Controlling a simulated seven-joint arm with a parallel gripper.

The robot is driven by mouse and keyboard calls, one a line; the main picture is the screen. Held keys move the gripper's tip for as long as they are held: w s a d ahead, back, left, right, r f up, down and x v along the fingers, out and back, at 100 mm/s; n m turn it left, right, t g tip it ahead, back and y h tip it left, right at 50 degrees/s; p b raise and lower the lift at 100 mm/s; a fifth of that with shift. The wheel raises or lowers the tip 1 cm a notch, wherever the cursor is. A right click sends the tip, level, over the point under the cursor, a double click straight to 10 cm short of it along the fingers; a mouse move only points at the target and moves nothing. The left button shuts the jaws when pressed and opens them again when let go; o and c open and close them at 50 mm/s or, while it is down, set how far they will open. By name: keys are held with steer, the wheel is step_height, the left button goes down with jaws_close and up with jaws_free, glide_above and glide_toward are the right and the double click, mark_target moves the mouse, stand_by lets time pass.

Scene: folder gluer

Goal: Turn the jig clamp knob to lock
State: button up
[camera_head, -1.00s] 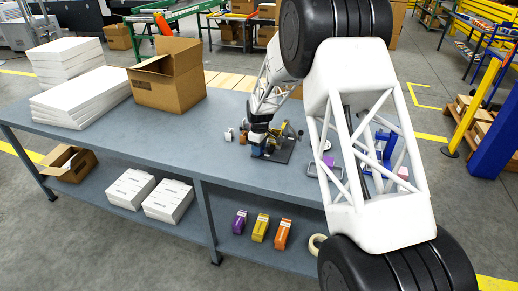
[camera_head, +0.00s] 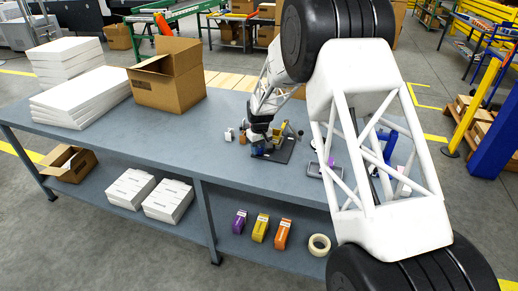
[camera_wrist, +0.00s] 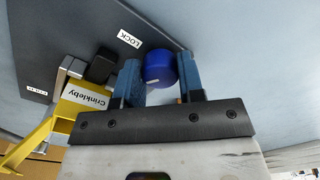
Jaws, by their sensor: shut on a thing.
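The blue round clamp knob (camera_wrist: 158,66) is between the two blue fingers of my gripper (camera_wrist: 160,82) in the wrist view. My gripper is shut on it, and the fingers hide part of its sides. The dark jig plate (camera_wrist: 40,35) carries a white LOCK label (camera_wrist: 130,38) just left of the knob. Another small label on the plate is too small to read. In the head view, the jig base (camera_head: 283,150) sits on the grey table, with my gripper (camera_head: 258,149) at its left side. The knob cannot be made out there.
A yellow jig part (camera_wrist: 75,108) with a Crinkleby label and a black block (camera_wrist: 101,66) stand close left of the fingers. A cardboard box (camera_head: 170,88) and white stacks (camera_head: 80,97) are on the table's left. The table front is mostly clear.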

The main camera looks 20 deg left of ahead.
mark_target(259, 149)
steer(key=m, duration=0.6)
steer(key=shift+m, duration=0.3)
steer(key=m, duration=0.5)
steer(key=shift+r, duration=0.1)
steer(key=o, duration=0.9)
steer(key=shift+d+r, duration=0.1)
steer(key=shift+r, duration=3.75)
